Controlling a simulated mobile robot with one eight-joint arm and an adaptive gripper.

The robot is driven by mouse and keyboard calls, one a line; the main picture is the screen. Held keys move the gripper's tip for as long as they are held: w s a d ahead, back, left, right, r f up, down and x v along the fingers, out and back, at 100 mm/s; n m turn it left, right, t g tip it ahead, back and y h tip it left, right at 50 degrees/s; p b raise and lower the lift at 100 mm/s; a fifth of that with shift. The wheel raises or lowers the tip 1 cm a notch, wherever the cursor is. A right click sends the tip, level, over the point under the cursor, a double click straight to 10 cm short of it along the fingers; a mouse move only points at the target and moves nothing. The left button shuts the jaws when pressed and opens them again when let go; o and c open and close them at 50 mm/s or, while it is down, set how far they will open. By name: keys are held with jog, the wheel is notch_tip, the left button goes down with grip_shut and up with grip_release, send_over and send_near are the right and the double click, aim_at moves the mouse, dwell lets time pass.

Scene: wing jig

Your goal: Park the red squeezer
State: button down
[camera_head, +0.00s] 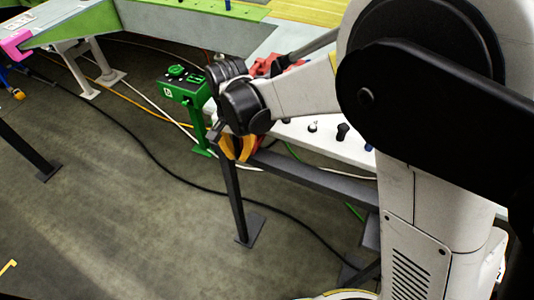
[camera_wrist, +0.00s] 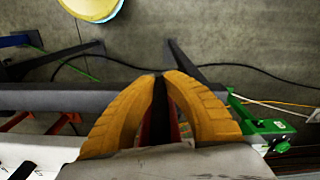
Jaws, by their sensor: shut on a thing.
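My gripper (camera_head: 237,148) has orange fingers and hangs over the front edge of the white bench in the head view. In the wrist view my gripper (camera_wrist: 160,84) has its fingertips together, pointing out past the bench edge toward the floor. A narrow strip of red, which looks like the red squeezer (camera_wrist: 175,128), shows between the fingers. Most of it is hidden by the fingers and the wrist housing. In the head view the held thing cannot be made out.
A white bench (camera_head: 300,135) carries small dark items. A red object (camera_head: 266,66) is partly hidden behind my arm. A green stand (camera_head: 185,88) is left of the gripper, also in the wrist view (camera_wrist: 265,128). Cables cross the floor. A yellow-rimmed round thing (camera_wrist: 92,8) is at the wrist view's top.

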jog(key=w+a, duration=0.1)
jog(key=a, duration=0.1)
jog(key=w+a, duration=0.1)
jog(key=a, duration=0.2)
jog(key=w+a, duration=0.1)
jog(key=a, duration=0.2)
jog(key=shift+a, duration=0.15)
jog(key=shift+r, duration=0.1)
jog(key=c, duration=1.5)
grip_release()
jog(key=shift+a, duration=0.1)
jog(key=shift+o, duration=0.4)
jog(key=shift+a, duration=0.1)
notch_tip(320, 180, up, 12)
